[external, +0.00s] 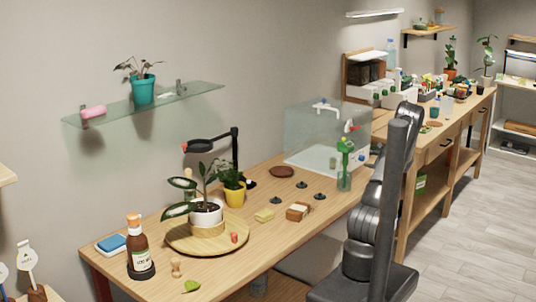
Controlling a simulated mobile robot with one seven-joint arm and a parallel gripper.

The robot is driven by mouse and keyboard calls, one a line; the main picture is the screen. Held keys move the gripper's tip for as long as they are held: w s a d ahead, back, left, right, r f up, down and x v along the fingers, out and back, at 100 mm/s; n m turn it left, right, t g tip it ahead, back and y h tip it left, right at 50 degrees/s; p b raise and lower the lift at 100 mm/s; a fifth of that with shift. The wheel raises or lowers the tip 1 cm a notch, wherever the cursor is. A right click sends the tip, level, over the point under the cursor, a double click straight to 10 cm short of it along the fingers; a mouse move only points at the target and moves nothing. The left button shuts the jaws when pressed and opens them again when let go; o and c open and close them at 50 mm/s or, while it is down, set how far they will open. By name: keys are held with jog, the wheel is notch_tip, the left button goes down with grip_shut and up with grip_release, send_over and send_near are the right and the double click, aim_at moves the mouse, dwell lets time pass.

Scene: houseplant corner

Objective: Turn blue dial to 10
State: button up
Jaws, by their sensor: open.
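I cannot make out a blue dial for certain; any dial is too small to tell or hidden behind my arm. A clear-walled sink (318,157) stands against the wall at the back of the near bench, with a white tap (325,107) above it. A small red and white fitting (349,127) shows at its right side. My dark arm rises in front of the bench's right end, beside the sink. I cannot pick out my gripper; the arm links and column hide that area.
The wooden bench (265,212) holds a round wooden tray (182,240) with a white-potted plant, a brown bottle (139,245), a yellow pot (235,194), a magnifier lamp (235,148) and a green item in a glass (345,160). A cluttered second bench stands behind. Grey floor (480,210) is clear at right.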

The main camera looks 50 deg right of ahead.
aim_at(362, 158)
jog(key=shift+x, duration=1.9)
jog(key=shift+c, duration=0.5)
jog(key=c, duration=0.9)
